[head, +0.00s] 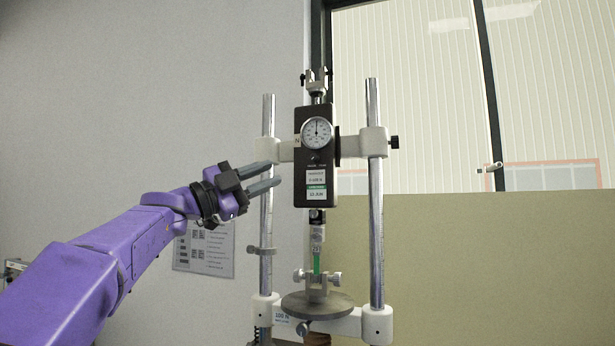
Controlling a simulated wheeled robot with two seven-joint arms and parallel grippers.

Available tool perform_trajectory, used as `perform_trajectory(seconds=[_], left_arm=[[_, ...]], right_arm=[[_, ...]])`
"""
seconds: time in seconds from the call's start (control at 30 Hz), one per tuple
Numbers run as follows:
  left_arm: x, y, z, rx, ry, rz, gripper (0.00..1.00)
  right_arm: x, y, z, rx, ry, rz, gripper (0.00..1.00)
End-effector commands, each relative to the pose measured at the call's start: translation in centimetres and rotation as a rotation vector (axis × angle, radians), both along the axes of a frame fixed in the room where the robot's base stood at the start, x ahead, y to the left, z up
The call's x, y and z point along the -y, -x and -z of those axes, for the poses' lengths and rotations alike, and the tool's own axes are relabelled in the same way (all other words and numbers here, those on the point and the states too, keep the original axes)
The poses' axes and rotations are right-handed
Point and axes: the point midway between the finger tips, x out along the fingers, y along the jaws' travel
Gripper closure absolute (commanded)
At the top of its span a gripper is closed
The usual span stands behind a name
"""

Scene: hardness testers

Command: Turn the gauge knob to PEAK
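The force gauge (302,190) is a black upright box with a round white dial (317,132), mounted on a two-post test stand. A small dark knob (315,157) sits on its face just below the dial; its pointer and the markings around it are too small to read. My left gripper (276,172) is left of the gauge, with its two grey fingers apart, empty and pointing right toward it. The fingertips overlap the left post in the picture and appear apart from the knob. My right gripper is out of view.
The stand's left post (267,220) and right post (375,220) flank the gauge. Below it, a green specimen (316,264) stands above a round grey plate (318,306). A printed sheet (205,252) is on the wall behind my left arm.

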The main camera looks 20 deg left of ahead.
Motion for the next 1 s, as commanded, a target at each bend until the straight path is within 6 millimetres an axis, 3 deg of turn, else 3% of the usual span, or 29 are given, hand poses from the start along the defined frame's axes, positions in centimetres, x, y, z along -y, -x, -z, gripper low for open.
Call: perform_trajectory(seconds=[0.43, 0.83, 0.87, 0.93, 1.0], left_arm=[[5.3, -6.0, -4.1, -0.002, 0.000, 0.002, 0.71], [6.2, -7.0, -4.1, -0.001, 0.001, 0.000, 0.71], [6.2, -7.0, -4.1, -0.001, 0.001, 0.000, 0.74], [6.2, -7.0, -4.1, -0.001, 0.001, 0.000, 0.97], [6.2, -7.0, -4.1, -0.001, 0.001, 0.000, 1.00]], right_arm=[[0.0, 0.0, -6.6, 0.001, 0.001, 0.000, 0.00], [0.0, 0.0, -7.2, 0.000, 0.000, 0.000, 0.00], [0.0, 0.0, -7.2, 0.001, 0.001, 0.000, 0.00], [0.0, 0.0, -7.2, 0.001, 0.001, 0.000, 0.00], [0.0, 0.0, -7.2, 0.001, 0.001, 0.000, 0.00]])
